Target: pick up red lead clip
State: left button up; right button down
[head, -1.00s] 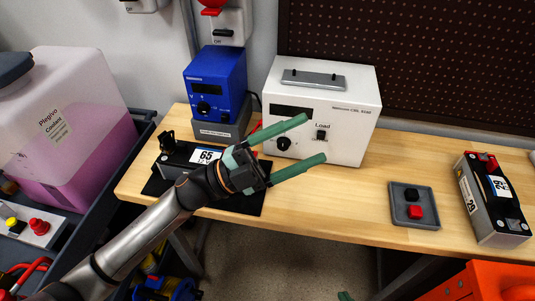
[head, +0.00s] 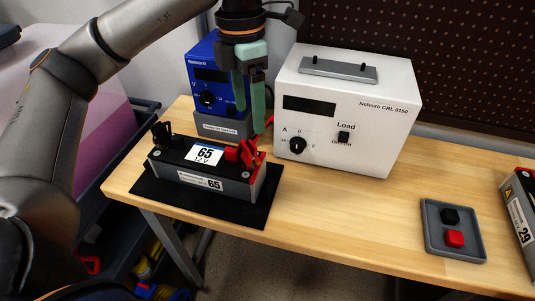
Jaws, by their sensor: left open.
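The red lead clip (head: 243,153) sits at the right end of the battery module (head: 205,168) labelled 65, over that end's terminal. A black clip (head: 161,134) stands at the module's left end. My left gripper (head: 248,118) points down with its green fingers apart and empty. In the picture its fingertips are just above the red clip, in front of the blue instrument. I cannot tell the exact height gap. My right gripper is out of view.
The module lies on a black mat (head: 255,212). Behind it stand a blue instrument (head: 205,75) and a white load unit (head: 345,110). A grey tray (head: 437,240) with black and red caps and a module (head: 520,222) labelled 29 are at right. The bench middle is clear.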

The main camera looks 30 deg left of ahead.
aim_at(247, 146)
pick_arm(q)
jog(key=shift+y, duration=0.3)
jog(key=f, duration=0.3)
jog(key=a+f+b, duration=0.1)
jog(key=f, duration=0.2)
jog(key=shift+w+a+b, duration=0.1)
jog(key=shift+b, duration=0.2)
jog(key=shift+w+f, duration=0.1)
jog(key=shift+f, duration=2.85)
jog(key=shift+c, duration=0.3)
grip_shut()
